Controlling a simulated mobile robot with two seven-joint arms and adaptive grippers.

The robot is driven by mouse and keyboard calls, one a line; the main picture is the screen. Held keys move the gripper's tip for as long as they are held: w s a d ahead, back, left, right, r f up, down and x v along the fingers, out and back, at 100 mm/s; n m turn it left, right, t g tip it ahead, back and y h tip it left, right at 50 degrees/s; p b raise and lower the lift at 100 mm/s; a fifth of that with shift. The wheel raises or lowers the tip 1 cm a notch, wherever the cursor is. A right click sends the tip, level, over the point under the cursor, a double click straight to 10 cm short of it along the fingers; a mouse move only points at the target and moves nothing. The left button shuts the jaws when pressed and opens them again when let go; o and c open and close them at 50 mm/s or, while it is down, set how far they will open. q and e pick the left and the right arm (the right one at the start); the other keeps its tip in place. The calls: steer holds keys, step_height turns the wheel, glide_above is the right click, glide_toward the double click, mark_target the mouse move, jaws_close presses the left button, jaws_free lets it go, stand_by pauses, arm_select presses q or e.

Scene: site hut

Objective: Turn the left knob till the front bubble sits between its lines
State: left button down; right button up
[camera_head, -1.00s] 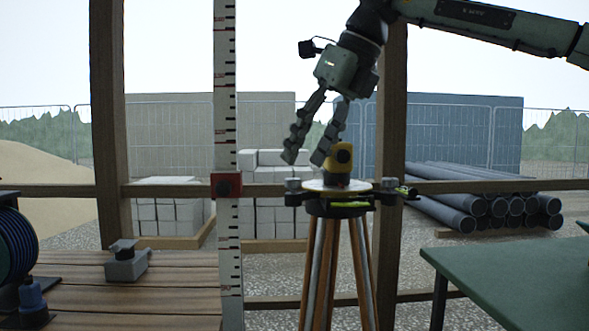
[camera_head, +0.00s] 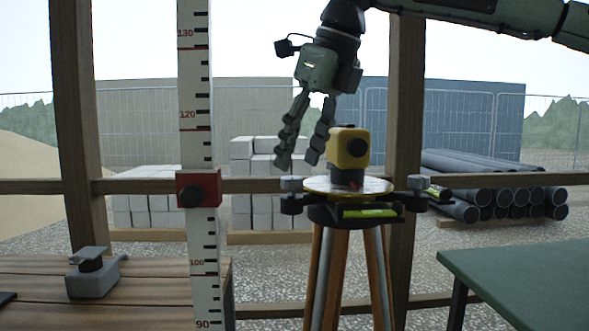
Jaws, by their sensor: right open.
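The yellow levelling instrument (camera_head: 349,150) sits on a pale round plate (camera_head: 325,188) on top of a wooden tripod (camera_head: 321,270). The left knob (camera_head: 291,184) has a grey cap and stands at the plate's left edge. The front bubble vial (camera_head: 371,213) is yellow-green and faces me below the plate; its bubble is too small to read against its lines. My right gripper (camera_head: 298,163) points down with its fingers apart and empty, just above the left knob and not visibly touching it. My left gripper is out of view.
A right knob (camera_head: 417,183) and a second vial (camera_head: 438,193) are at the plate's right. A measuring staff (camera_head: 201,250) with a red clamp (camera_head: 198,189) stands left of the tripod. A wooden bench (camera_head: 150,291) is at lower left, a green table (camera_head: 530,280) at lower right.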

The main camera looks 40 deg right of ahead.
mark_target(292, 177)
steer(key=shift+x, duration=1.8)
steer(key=c, duration=1.2)
steer(key=shift+o, duration=0.2)
steer(key=shift+w+d+n+y, duration=0.15)
steer(key=shift+n+y, duration=0.65)
steer(key=shift+n, duration=1.3)
steer(key=n+g+y, duration=0.1)
steer(key=n, duration=0.2)
steer(key=shift+n, duration=0.3)
steer(key=n+g, duration=0.1)
steer(key=n, duration=0.1)
steer(key=n+g, duration=0.1)
steer(key=n, duration=0.1)
steer(key=shift+w+d+y, duration=0.1)
steer(key=shift+w+y, duration=0.05)
steer(key=shift+y, duration=0.15)
steer(key=shift+w+n+g, duration=0.1)
steer(key=shift+n+g, duration=0.5)
steer(key=shift+n, duration=1.1)
steer(key=o, duration=1.2)
steer(key=shift+c, duration=0.2)
steer(key=v, duration=1.2)
steer(key=shift+d, duration=0.15)
